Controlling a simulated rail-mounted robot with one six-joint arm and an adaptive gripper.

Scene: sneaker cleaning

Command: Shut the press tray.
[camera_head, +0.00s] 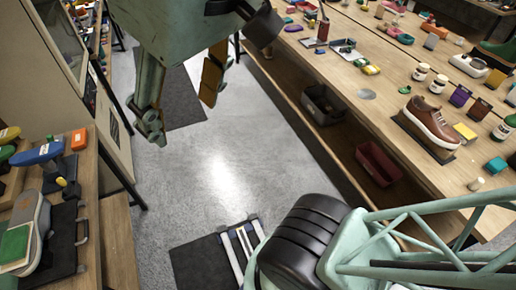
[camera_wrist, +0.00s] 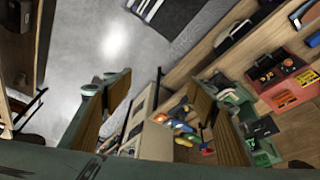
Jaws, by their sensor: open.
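My gripper (camera_head: 182,102) hangs at the top of the head view, above the floor aisle, with its two fingers apart and nothing between them. The wrist view also shows my gripper (camera_wrist: 160,112) open, with brown pads on both fingers. At the left edge of the head view, a black tray-like base (camera_head: 65,262) with a bar handle (camera_head: 82,232) lies on a wooden bench. A grey sole-shaped piece (camera_head: 36,232) with a green pad sits on it. I cannot tell for sure whether this is the press tray, or how far out it is. My gripper is well apart from it.
A beige cabinet (camera_head: 62,85) with a dark screen stands behind the left bench. A long wooden table (camera_head: 375,85) on the right bears a brown shoe (camera_head: 432,122), bottles and small blocks. Bins (camera_head: 378,163) sit on its lower shelf. The grey floor (camera_head: 215,170) between is mostly clear.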

